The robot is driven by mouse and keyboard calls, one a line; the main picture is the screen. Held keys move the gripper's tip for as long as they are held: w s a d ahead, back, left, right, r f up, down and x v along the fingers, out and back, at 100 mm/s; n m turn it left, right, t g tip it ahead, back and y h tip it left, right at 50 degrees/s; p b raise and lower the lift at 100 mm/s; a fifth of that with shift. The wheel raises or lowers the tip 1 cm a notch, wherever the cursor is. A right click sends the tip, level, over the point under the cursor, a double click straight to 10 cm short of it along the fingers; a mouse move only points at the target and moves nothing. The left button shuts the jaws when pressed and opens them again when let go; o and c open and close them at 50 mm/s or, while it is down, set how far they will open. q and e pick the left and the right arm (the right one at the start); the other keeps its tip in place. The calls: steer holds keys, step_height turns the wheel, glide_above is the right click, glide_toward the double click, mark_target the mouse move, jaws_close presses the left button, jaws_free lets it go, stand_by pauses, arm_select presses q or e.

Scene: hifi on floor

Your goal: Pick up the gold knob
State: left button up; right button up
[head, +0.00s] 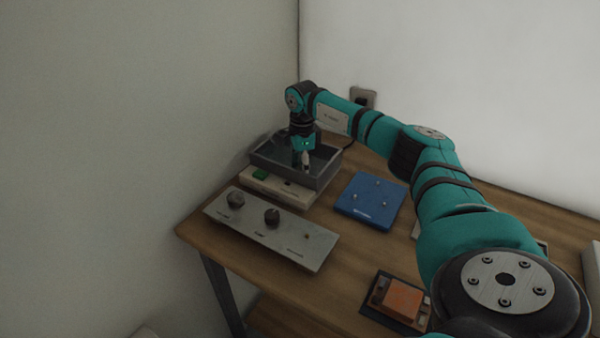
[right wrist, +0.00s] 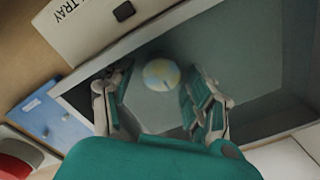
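In the head view the tray (head: 262,166) stands at the back left of the table, and I cannot make out the knob there. My right gripper (head: 303,163) reaches down into the tray. In the right wrist view its two fingers (right wrist: 158,92) are apart, one on each side of the knob, with visible gaps. I cannot tell how high the fingertips are above the tray floor. My left gripper is not in view.
A silver panel (head: 285,246) with two dark knobs lies in front of the tray. A blue plate (head: 362,212) with small pegs lies to its right. An orange block (head: 403,298) sits near the front edge. Tray walls surround the right gripper, and room walls stand close behind.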

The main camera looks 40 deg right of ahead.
steer(key=shift+r, duration=0.1)
steer(key=c, duration=0.9)
